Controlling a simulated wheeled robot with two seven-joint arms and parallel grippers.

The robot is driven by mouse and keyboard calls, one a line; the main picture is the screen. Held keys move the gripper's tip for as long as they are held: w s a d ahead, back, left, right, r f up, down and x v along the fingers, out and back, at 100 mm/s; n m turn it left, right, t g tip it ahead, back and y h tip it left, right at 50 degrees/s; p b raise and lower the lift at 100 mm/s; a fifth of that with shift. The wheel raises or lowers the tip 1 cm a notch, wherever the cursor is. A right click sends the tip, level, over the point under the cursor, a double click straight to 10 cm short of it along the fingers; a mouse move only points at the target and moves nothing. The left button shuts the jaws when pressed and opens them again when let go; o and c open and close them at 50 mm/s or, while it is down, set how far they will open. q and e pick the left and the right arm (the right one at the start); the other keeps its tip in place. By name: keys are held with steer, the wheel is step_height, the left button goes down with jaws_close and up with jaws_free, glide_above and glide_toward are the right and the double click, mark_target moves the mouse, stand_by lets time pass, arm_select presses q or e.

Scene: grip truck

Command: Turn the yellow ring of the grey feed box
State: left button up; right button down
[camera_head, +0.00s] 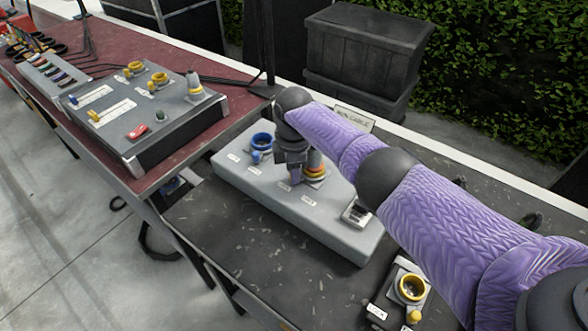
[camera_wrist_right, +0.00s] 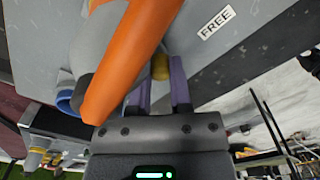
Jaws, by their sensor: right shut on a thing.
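The grey feed box (camera_head: 240,180) is a long light-grey box on the dark bench top, with small white labels. The yellow ring (camera_head: 322,178) is on its top, around the foot of an orange and grey upright part, and my gripper hides much of it. My right gripper (camera_head: 296,180) points down at the ring's left side. In the right wrist view its two purple fingers (camera_wrist_right: 164,88) are shut on a small yellow piece of the ring (camera_wrist_right: 160,66). The orange part (camera_wrist_right: 135,55) crosses close in front of that camera. My left gripper is not in view.
A blue ring socket (camera_head: 262,141) stands left of my gripper on the same box. A small unit with a yellow ring (camera_head: 412,287) is at front right. A dark crate (camera_head: 360,60) stands behind.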

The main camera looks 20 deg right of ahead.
steer(key=shift+w, duration=0.1)
steer(key=c, duration=0.5)
jaws_free()
steer(key=shift+c, duration=0.2)
step_height(320, 180, up, 10)
steer(key=p, duration=0.3)
steer(key=shift+f, duration=0.1)
